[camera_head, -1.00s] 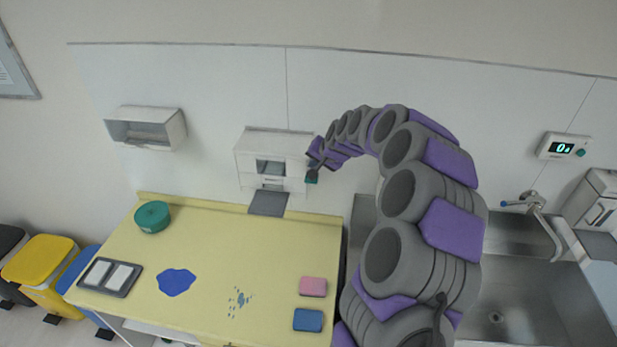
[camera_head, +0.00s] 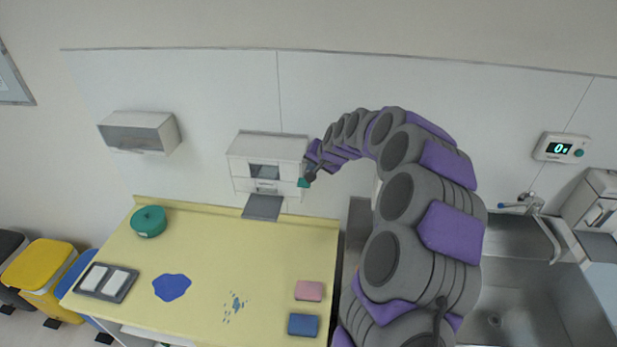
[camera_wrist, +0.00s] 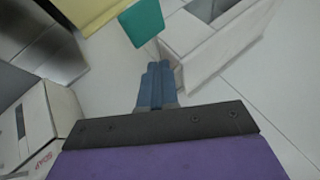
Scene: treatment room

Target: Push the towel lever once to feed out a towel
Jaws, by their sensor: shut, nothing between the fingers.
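The white towel dispenser (camera_head: 240,146) is on the wall above the counter's back edge, with a grey tray (camera_head: 263,207) below it. Its teal lever (camera_head: 304,183) sticks out at its right side. In the wrist view the lever (camera_wrist: 143,22) appears as a flat teal plate beside the dispenser body (camera_wrist: 205,58). My gripper (camera_wrist: 156,68) is shut and empty, its blue fingers pointing at the lever. The tips look close to the plate with a small gap in the picture; contact cannot be confirmed. In the head view my gripper (camera_head: 311,173) is partly hidden and small.
A yellow counter (camera_head: 205,260) holds a green round container (camera_head: 148,221), a blue puddle, and pink and blue sponges (camera_head: 303,325). The sink (camera_head: 500,290) lies to the right. A white box marked SOAP (camera_wrist: 38,125) shows left in the wrist view. Wall cabinet (camera_head: 140,133) hangs left.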

